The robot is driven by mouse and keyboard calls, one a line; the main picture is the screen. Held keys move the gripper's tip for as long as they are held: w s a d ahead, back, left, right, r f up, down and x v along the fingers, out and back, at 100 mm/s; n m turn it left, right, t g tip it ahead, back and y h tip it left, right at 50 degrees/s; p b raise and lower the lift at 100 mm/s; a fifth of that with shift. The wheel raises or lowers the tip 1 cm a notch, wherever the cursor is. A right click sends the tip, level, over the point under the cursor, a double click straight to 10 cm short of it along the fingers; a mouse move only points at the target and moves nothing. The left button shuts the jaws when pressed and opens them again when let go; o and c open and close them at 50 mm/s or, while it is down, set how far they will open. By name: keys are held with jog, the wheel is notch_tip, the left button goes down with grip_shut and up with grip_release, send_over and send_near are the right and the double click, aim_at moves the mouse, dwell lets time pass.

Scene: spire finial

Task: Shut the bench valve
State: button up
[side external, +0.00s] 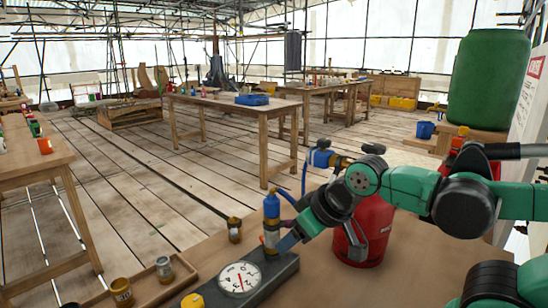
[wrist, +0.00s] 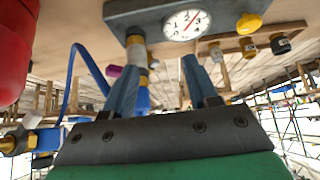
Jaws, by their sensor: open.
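A grey bench block (side external: 272,284) carries a round white dial (side external: 240,277) with a red needle and a yellow knob (side external: 192,300) at its near end. The wrist view shows the block (wrist: 155,10), dial (wrist: 187,24) and knob (wrist: 249,23) upside down. A blue-topped upright fitting (side external: 271,206) with a brass and silver lower part stands at the block's far end; it also shows in the wrist view (wrist: 137,50). I cannot tell which part is the valve. My gripper (side external: 287,242) is open beside the fitting; its fingers (wrist: 162,62) point at the block, the left one overlapping the fitting.
A red gas cylinder (side external: 372,232) stands close under my arm, with a blue and brass regulator (side external: 322,158) and blue hose. Small pots (side external: 121,291) sit on a wooden tray at lower left, and one jar (side external: 234,230) stands behind the block. Bare bench lies beside it.

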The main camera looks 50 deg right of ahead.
aim_at(370, 150)
jog(key=shift+o, duration=0.2)
jog(key=o, duration=0.3)
jog(key=shift+d, duration=0.1)
jog(key=shift+o, duration=1.4)
jog(key=d+n+g+h, duration=0.1)
jog(key=d+n+h, duration=0.3)
jog(key=d+n, duration=0.2)
jog(key=shift+s+f+g+h, duration=0.15)
jog(key=shift+f+g+h, duration=0.15)
jog(key=shift+h, duration=0.1)
jog(key=d+r+n+g+h, duration=0.1)
jog(key=d+r+n+h, duration=0.2)
jog(key=n+h, duration=0.1)
jog(key=s+d+r+n+g+h, duration=0.1)
jog(key=d+r+n+h, duration=0.2)
jog(key=d+n+h, duration=0.1)
jog(key=s+d+r+n+g+h, duration=0.1)
jog(key=d+r+n+g+h, duration=0.1)
jog(key=d+r+n+h, duration=0.1)
jog(key=shift+s+d+r+n+h, duration=0.15)
jog(key=shift+r+n+h, duration=0.1)
jog(key=shift+n+h, duration=0.3)
jog(key=shift+s+r+n+h, duration=0.1)
jog(key=shift+r+n+h, duration=0.1)
jog(key=shift+n+h, duration=0.3)
jog(key=shift+w+d, duration=0.15)
jog(key=shift+d, duration=1.2)
jog(key=shift+w+d, duration=0.15)
jog(key=shift+d, duration=1.15)
jog(key=c, duration=1.3)
